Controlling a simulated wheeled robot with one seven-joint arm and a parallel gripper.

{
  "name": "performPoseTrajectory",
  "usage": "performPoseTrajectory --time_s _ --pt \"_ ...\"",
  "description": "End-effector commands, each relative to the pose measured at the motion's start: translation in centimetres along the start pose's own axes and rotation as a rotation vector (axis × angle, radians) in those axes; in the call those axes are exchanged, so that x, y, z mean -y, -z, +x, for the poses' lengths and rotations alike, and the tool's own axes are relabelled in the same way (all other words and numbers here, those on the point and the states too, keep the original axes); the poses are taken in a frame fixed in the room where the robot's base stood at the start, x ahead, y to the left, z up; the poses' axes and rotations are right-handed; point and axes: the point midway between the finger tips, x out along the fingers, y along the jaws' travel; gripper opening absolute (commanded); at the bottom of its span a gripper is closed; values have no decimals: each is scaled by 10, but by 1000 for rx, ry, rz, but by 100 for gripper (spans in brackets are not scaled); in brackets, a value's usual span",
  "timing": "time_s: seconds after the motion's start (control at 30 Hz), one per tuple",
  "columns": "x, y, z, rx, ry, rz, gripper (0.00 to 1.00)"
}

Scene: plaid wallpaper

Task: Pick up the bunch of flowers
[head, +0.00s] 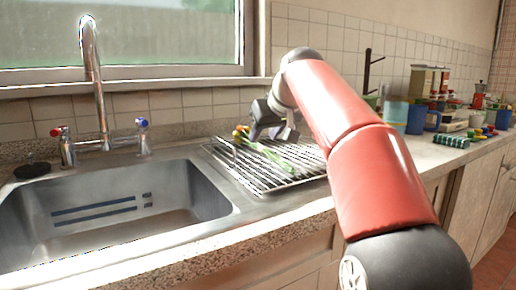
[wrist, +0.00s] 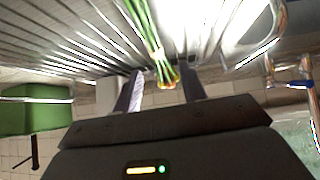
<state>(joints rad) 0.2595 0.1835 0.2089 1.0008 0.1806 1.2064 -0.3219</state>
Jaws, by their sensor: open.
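The bunch of flowers (head: 270,151) lies on the wire drying rack (head: 228,160) beside the sink, its yellow-orange heads at the back left and its green stems running toward the front right. My gripper (head: 268,132) is open just above the head end of the bunch. In the wrist view, the green stems of the bunch (wrist: 147,27) run from the top edge down to the orange-yellow heads, which show between the two fingers of my gripper (wrist: 163,88). No contact between fingers and flowers is visible.
A steel sink (head: 190,190) with a tall tap (head: 97,90) lies to the left. A blue mug (head: 416,119), jars and several small items stand on the counter to the right. A green block-like object (wrist: 38,110) shows at the left of the wrist view. A tiled wall and window are behind.

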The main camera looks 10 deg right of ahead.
Motion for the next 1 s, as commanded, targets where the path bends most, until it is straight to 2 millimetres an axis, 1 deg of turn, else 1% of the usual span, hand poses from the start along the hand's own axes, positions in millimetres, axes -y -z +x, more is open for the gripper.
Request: performPoseTrajectory --time_s 0.3,0.4,0.57,0.67,0.8,0.9,1.0 --pt "-1 -3 43 2 1 0 42" --pt "-1 -2 49 -1 0 0 42" --pt "-1 -2 48 -1 0 0 42" --pt "-1 -2 48 -1 0 0 30" --pt "-1 -2 48 -1 0 0 11" --pt "-1 -2 48 -1 0 0 0" --pt "-1 -2 48 -2 -1 0 0"
